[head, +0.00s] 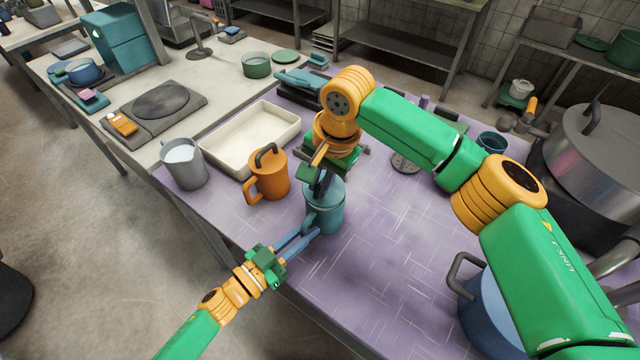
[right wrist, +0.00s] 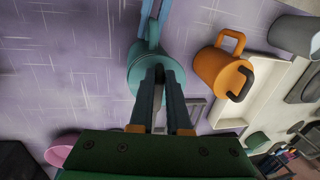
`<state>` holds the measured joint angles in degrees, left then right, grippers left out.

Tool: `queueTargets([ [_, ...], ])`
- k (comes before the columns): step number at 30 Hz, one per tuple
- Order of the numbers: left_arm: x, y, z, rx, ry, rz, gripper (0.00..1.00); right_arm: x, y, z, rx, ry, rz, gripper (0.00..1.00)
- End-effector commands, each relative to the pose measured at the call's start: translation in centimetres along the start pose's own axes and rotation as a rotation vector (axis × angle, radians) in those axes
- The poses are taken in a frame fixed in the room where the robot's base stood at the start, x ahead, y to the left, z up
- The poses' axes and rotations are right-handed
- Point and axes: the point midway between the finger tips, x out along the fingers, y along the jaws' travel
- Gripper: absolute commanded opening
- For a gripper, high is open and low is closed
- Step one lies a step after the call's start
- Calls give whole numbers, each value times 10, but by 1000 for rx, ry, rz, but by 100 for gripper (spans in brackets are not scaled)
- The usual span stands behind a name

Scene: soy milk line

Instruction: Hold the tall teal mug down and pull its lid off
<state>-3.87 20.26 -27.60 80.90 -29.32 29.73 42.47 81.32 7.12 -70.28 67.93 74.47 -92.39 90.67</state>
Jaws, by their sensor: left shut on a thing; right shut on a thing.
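The tall teal mug (head: 330,214) stands upright on the purple table, and its top shows in the right wrist view (right wrist: 136,72). My left gripper (head: 313,231) comes in low from the left and is shut on the mug's handle side. My right gripper (head: 322,186) points down from above and is shut on the handle of the mug's lid; it also shows in the right wrist view (right wrist: 158,76). The fingers hide most of the lid and its handle. I see no clear gap between lid and mug.
An orange lidded mug (head: 270,176) stands just left of the teal mug. Behind it are a cream tray (head: 290,123) and a grey pitcher (head: 185,168). A blue pot (head: 488,310) stands at the front right. The purple table (head: 390,250) is clear right of the mug.

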Motion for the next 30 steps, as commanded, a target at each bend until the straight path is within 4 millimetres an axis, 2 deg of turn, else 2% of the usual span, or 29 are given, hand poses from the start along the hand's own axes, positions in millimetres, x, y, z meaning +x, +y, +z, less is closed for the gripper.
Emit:
queueTargets([
  [15,0,0,0,0,-1,-1,0,-10,-2,0,0,0,0,0],
  [22,0,0,0,0,-1,-1,0,-43,-9,0,0,1,-1,0],
  [29,0,0,0,0,-2,-1,0,-47,-9,0,-1,0,0,0],
  [30,0,0,0,0,-2,-1,22,-47,-9,0,-1,0,0,0],
])
